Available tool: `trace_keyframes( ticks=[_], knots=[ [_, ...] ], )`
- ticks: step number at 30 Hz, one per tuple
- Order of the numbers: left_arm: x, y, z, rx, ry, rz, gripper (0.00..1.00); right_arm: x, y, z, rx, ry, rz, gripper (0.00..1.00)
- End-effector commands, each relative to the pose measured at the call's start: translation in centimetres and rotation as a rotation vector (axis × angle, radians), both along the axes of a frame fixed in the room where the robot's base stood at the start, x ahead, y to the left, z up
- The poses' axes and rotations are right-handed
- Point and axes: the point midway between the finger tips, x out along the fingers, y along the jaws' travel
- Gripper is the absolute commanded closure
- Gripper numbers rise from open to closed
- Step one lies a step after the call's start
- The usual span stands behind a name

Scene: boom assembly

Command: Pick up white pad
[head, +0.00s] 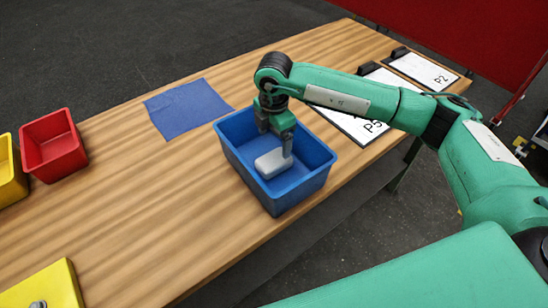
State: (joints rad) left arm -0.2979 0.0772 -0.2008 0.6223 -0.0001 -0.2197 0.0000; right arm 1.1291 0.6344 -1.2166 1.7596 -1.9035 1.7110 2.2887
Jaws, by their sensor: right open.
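The white pad (270,164) is a small rounded block lying inside the blue bin (276,202) near the middle of the table. My right gripper (274,150) reaches down into the bin from above and is open. One finger is by the pad's right end and the other is above its far left side. The fingers hide part of the pad, and I cannot tell whether they touch it. My left gripper is not in view.
The wooden table (150,220) has free room left of the bin. A blue cloth (187,107), a red bin (52,145) and a yellow bin (10,175) are further left. Boards marked P5 (350,122) and P2 (423,70) lie at the right.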

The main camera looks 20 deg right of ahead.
Motion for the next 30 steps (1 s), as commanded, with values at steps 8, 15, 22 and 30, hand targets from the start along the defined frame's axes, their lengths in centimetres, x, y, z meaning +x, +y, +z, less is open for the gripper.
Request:
trace_keyframes(
  ticks=[8,15,22,30],
  knots=[
    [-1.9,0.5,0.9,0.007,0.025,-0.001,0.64,0.0,0.0,-3.7,0.000,0.000,0.000,0.15],
    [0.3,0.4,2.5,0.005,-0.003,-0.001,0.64,-0.3,0.0,-5.6,-0.002,0.003,0.000,0.15],
    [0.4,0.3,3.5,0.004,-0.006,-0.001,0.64,-0.3,0.1,-8.7,0.001,0.001,0.001,0.15],
    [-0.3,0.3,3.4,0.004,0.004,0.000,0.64,-0.3,0.0,-9.2,0.000,-0.001,0.001,0.15]
  ],
)
